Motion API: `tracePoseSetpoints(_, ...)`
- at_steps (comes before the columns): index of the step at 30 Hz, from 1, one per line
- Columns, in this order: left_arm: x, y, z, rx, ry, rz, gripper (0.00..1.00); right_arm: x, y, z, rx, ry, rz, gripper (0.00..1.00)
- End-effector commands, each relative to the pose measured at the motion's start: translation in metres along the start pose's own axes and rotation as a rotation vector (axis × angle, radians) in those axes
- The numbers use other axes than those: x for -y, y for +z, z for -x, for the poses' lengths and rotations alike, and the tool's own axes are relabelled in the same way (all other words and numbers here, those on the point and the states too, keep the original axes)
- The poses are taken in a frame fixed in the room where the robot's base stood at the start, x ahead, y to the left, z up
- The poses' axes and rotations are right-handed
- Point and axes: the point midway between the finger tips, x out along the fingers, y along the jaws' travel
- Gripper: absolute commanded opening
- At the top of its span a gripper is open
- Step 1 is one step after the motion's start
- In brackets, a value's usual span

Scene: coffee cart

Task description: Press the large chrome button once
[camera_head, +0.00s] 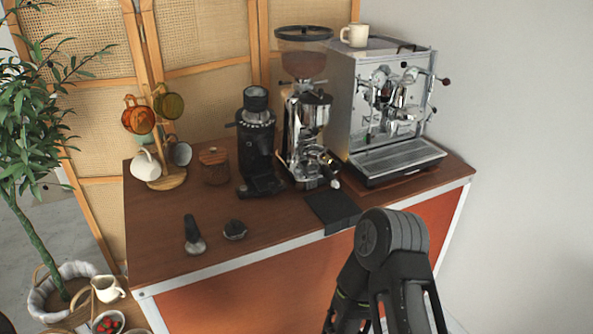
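The espresso machine (338,95) stands at the back right of the cart, with a chrome front of knobs, levers and a group head (400,108). A chrome and black coffee grinder (305,130) with a clear hopper stands to its left. The large chrome button is too small to single out among the chrome parts in this view. My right arm (393,240) rises from the bottom edge, in front of the cart and below the machine.
A black grinder (257,150), a wooden-lidded jar (214,165) and a mug tree (167,180) stand on the wooden cart top (150,225). A tamper (193,238) and a small dark item (234,230) lie at the front. A black mat (333,208) overhangs the front edge.

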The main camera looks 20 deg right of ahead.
Motion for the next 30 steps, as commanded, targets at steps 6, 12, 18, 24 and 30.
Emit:
tracePoseSetpoints(6, 0.0, 0.0, 0.0, 0.0, 0.0, 0.0, 0.36, 0.0, 0.0, 0.0, 0.0, 0.0, 0.0, 0.34)
tracePoseSetpoints(12, 0.0, 0.0, 0.0, 0.0, 0.0, 0.0, 0.36, 0.0, 0.0, 0.0, 0.0, 0.0, 0.0, 0.18)
tracePoseSetpoints(18, 0.0, 0.0, 0.0, 0.0, 0.0, 0.0, 0.36, 0.0, 0.0, 0.0, 0.0, 0.0, 0.0, 0.02)
tracePoseSetpoints(24, 0.0, 0.0, 0.0, 0.0, 0.0, 0.0, 0.36, 0.0, 0.0, 0.0, 0.0, 0.0, 0.0, 0.0)
tracePoseSetpoints(30, 0.0, 0.0, 0.0, 0.0, 0.0, 0.0, 0.36, 0.0, 0.0, 0.0, 0.0, 0.0, 0.0, 0.0)
